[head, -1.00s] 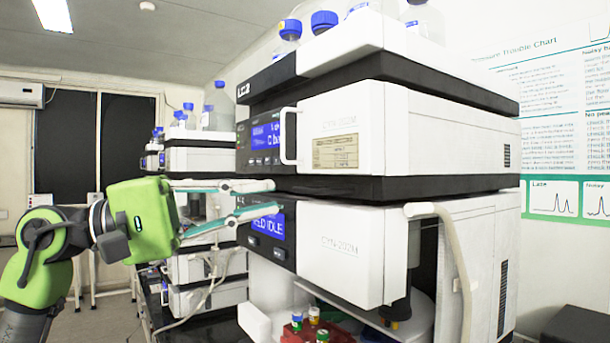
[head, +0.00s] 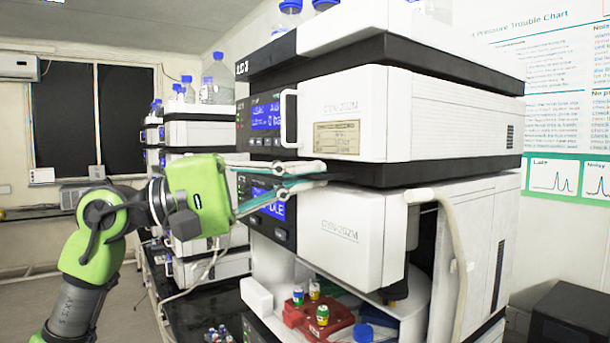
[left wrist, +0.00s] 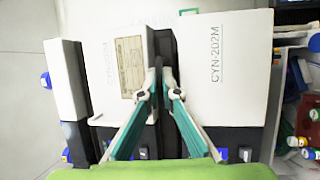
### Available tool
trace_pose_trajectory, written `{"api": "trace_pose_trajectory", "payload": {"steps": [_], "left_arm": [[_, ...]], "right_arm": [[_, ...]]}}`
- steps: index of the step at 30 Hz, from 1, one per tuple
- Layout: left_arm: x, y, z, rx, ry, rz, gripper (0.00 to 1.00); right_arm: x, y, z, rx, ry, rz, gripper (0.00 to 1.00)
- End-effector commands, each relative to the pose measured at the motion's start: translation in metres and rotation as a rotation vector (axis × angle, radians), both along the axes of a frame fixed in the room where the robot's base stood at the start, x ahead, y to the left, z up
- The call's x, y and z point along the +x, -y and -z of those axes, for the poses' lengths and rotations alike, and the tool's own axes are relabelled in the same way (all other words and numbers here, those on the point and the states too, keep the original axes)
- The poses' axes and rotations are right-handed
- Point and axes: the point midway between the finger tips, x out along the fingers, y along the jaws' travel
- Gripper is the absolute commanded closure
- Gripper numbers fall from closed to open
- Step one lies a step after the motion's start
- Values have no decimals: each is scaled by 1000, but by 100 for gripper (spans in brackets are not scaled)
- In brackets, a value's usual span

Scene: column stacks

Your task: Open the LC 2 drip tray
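The LC 2 stack (head: 243,68) stands at the centre, its label at the upper left corner. A black band (head: 440,172), which looks like the drip tray, runs between the upper and lower white modules and also shows in the left wrist view (left wrist: 166,40). My left gripper (head: 324,171) is at the front of this band, its fingers converging with only a narrow dark gap between the tips. The left wrist view also shows its tips (left wrist: 163,78) at the band. I cannot tell whether they are clamped on its lip. My right gripper is out of view.
A white handle (head: 287,118) stands out from the upper module just above my left fingers. A white hose (head: 455,230) hangs at the lower right. A red rack (head: 335,318) with small vials sits below. Another stack (head: 200,130) stands behind to the left.

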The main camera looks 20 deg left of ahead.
Motion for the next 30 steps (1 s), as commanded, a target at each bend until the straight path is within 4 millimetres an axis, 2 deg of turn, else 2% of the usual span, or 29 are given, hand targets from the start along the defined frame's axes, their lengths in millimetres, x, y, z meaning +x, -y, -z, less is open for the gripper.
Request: {"api": "trace_pose_trajectory", "payload": {"steps": [5, 12, 18, 22, 30], "left_arm": [[-12, -12, 4, 1, 1, -3, 100], [-65, -53, 7, 0, 3, -6, 100], [-102, -82, 4, 0, 0, -5, 100], [-113, -89, 2, 0, -1, -3, 100], [-115, -90, 0, 1, -2, 0, 100]], "right_arm": [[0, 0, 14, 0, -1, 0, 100], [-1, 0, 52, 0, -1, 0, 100], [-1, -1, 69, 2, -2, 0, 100], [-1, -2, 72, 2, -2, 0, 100], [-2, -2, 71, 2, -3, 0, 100]]}}
